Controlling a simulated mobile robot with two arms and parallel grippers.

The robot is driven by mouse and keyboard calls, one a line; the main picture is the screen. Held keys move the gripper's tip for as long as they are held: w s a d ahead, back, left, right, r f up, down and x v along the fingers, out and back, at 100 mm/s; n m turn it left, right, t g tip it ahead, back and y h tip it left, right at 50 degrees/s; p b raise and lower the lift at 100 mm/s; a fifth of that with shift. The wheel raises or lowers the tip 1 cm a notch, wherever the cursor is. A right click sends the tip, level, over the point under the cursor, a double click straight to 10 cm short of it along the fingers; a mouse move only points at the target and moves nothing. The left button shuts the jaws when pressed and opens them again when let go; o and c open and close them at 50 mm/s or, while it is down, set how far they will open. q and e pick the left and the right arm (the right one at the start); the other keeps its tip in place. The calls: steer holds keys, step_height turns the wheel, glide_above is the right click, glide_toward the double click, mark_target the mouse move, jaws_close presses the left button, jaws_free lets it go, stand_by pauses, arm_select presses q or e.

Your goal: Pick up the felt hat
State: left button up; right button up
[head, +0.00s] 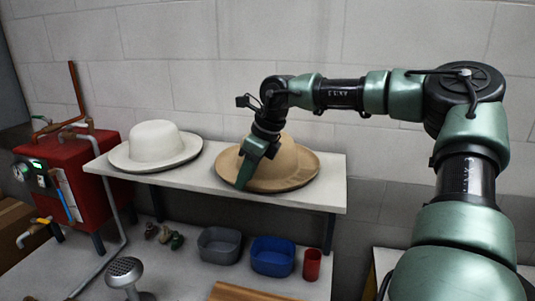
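A tan hat (290,172) with a wide brim sits crown up on the right half of the white shelf (318,199). A white hat (156,143) sits crown up on the left half of the same shelf. My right gripper (243,178) points down at the left front part of the tan hat, its green finger covering some of the brim and crown. Whether it touches the hat, and whether its fingers are open or shut on the brim, I cannot tell. My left gripper is not in view.
A red boiler box (72,183) with pipes and a gauge stands left of the shelf. Below are a grey bin (219,245), a blue bin (272,257), a red cup (312,265) and a metal shower-like head (124,270). A block wall stands close behind.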

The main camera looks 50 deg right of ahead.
steer(key=shift+w+d+f, duration=0.1)
steer(key=shift+w+f, duration=0.4)
steer(key=shift+f, duration=0.4)
steer(key=shift+s+r, duration=0.1)
jaws_close()
stand_by(0.6)
